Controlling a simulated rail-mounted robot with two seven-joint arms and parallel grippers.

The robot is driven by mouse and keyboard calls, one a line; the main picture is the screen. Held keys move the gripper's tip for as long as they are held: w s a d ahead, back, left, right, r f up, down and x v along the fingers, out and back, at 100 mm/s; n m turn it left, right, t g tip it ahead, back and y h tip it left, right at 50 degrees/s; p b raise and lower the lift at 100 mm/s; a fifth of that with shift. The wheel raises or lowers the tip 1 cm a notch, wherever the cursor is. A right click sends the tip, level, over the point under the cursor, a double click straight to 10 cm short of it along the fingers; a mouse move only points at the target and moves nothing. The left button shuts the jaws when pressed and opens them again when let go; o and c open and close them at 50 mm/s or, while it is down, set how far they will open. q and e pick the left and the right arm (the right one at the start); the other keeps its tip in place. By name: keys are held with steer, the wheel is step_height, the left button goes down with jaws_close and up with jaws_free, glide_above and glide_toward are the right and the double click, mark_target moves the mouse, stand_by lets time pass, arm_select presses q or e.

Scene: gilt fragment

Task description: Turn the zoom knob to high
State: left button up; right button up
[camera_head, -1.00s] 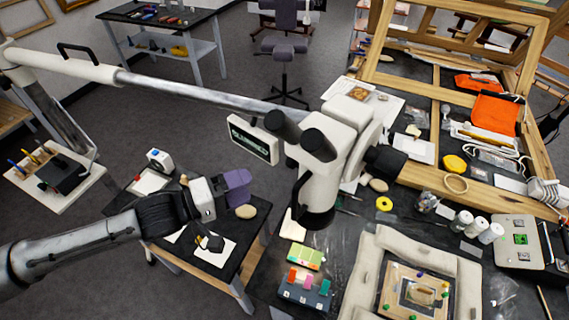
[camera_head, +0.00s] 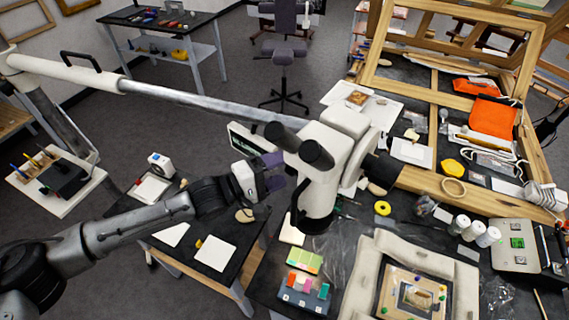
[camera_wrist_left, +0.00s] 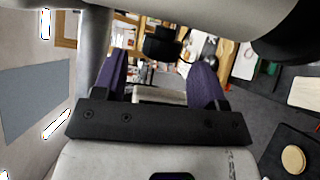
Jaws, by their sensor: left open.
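The white microscope head (camera_head: 335,150) hangs on a boom arm over the table, with two dark eyepieces and a black objective end. A black round knob (camera_head: 383,168) sticks out from its right side; I cannot tell if this is the zoom knob, and no setting is readable. My left gripper (camera_head: 272,172), with purple fingers, is at the left side of the head, below the eyepieces. In the left wrist view the left gripper (camera_wrist_left: 158,78) is open, fingers apart; the pale microscope body (camera_wrist_left: 190,15) crosses the top. My right gripper is not in view.
The boom arm (camera_head: 200,100) runs from the left to the head. A sign panel (camera_head: 245,140) hangs behind my gripper, partly hidden. Below lie a padded frame (camera_head: 350,275) and a block of colored pieces (camera_head: 303,290). A wooden easel frame (camera_head: 440,190) stands at right.

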arm_select(q)
steer(key=shift+x, duration=1.1)
steer(key=shift+c, duration=0.3)
steer(key=c, duration=0.8)
steer(key=m+h+b, duration=0.1)
steer(key=h+b, duration=0.1)
steer(key=b, duration=0.2)
steer(key=m+h+b, duration=0.1)
steer(key=h+b, duration=0.1)
steer(key=b, duration=0.2)
steer(key=m+t+h+b, duration=0.1)
steer(key=h+b, duration=0.1)
steer(key=b, duration=0.2)
steer(key=shift+w+f+m, duration=0.1)
steer(key=shift+f+m, duration=0.3)
steer(key=shift+r, duration=0.1)
